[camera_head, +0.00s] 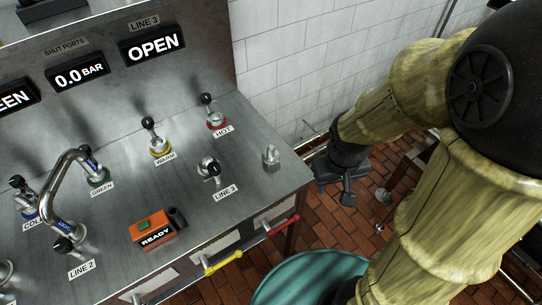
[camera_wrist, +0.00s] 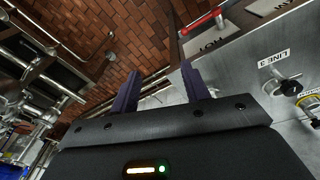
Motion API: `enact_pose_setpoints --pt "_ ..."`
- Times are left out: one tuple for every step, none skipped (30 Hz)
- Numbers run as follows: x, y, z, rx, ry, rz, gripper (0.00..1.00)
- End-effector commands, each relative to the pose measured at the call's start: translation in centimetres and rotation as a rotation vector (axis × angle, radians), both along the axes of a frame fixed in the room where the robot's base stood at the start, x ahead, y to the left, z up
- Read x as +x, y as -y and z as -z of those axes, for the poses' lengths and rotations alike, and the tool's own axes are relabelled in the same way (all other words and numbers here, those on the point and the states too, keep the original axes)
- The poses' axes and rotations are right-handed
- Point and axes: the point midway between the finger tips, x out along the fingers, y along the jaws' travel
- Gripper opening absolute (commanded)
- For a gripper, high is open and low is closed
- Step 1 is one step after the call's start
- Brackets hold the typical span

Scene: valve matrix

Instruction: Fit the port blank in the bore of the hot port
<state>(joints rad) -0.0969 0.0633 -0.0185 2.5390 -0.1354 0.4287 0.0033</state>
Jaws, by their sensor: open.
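The hot port (camera_head: 216,119) is at the back right of the steel bench, with a red ring, a black-knobbed lever and a HOT label. A small steel piece, which looks like the port blank (camera_head: 271,155), stands on the bench near its right edge, apart from the hot port. My gripper (camera_head: 343,187) is off the bench's right side, beyond the edge, over the brick floor. In the wrist view my gripper (camera_wrist: 160,85) has its two dark purple fingers wide apart with nothing between them. The blank and the hot port cannot be made out in the wrist view.
The warm port (camera_head: 159,146) and the LINE 3 valve (camera_head: 209,169) stand left of the blank. An orange READY box (camera_head: 153,232) sits near the front. Red (camera_head: 283,226) and yellow (camera_head: 223,263) handles project from the bench front. The LINE 3 display (camera_head: 153,47) reads OPEN.

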Motion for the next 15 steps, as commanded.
enact_pose_setpoints --pt "-0.4 -0.3 1.3 -0.043 -0.057 -0.087 0.46" --pt "-0.6 -0.4 2.0 -0.076 -0.094 -0.146 0.46" --pt "-0.9 -0.4 2.8 -0.126 -0.145 -0.230 0.46" --pt "-1.1 -0.3 3.4 -0.168 -0.185 -0.296 0.46" --pt "-1.2 -0.2 3.9 -0.214 -0.222 -0.365 0.46" --pt "-1.3 0.0 4.5 -0.279 -0.273 -0.456 0.46" --pt "-1.2 0.1 4.9 -0.330 -0.307 -0.521 0.46" --pt "-1.0 0.2 5.2 -0.383 -0.340 -0.586 0.46" --pt "-0.7 0.4 5.6 -0.458 -0.380 -0.673 0.46" --pt "-0.3 0.5 5.8 -0.517 -0.409 -0.738 0.46" --pt "0.1 0.5 6.0 -0.577 -0.435 -0.802 0.46" --pt "0.9 0.4 6.2 -0.661 -0.466 -0.886 0.46" --pt "1.5 0.3 6.3 -0.727 -0.485 -0.947 0.46" --pt "2.2 0.0 6.3 -0.795 -0.503 -1.008 0.46" --pt "3.2 -0.4 6.3 -0.889 -0.523 -1.086 0.46"
